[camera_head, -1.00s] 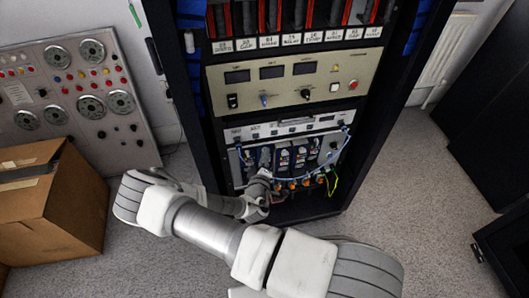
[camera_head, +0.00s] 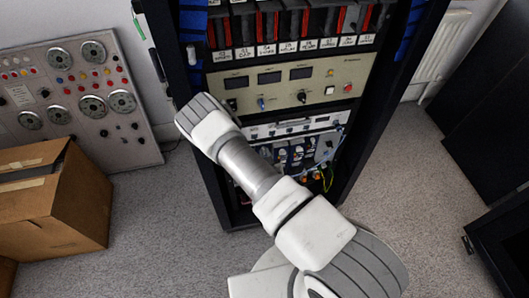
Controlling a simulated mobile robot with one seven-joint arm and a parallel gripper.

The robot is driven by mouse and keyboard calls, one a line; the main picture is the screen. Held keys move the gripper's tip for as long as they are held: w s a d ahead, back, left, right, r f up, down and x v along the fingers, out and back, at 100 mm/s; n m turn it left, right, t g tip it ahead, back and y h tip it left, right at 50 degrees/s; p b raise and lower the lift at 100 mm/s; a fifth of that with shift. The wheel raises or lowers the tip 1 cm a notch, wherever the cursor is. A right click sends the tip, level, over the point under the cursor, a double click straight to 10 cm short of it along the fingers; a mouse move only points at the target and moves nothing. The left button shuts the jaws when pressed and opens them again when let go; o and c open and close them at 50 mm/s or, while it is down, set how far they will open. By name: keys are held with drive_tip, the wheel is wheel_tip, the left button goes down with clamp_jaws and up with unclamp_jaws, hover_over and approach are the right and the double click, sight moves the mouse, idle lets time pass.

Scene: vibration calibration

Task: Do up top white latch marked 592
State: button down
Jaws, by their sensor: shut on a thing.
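The rack's lower module (camera_head: 325,148) has a dark face with several small white-and-blue parts. No mark 592 is readable at this size, so I cannot tell which part is the top white latch. My arm crosses in front of the rack from the lower right and covers the left part of this module. My gripper is hidden behind my own arm, so neither its fingers nor anything in them shows.
Above are a beige panel (camera_head: 291,84) with displays and knobs, and a row of labelled slots (camera_head: 290,48). The black rack post (camera_head: 372,130) stands right of the module. A cardboard box (camera_head: 60,205) and a grey control panel (camera_head: 75,85) are at left. Carpet (camera_head: 420,190) is clear at right.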

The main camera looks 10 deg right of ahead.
drive_tip(key=shift+d+r+m+y, duration=0.1)
drive_tip(key=shift+m+y, duration=0.2)
drive_tip(key=shift+m, duration=0.1)
drive_tip(key=shift+w, duration=0.1)
idle(0.3)
drive_tip(key=c, duration=0.9)
unclamp_jaws()
drive_tip(key=shift+c, duration=0.2)
drive_tip(key=shift+s, duration=0.2)
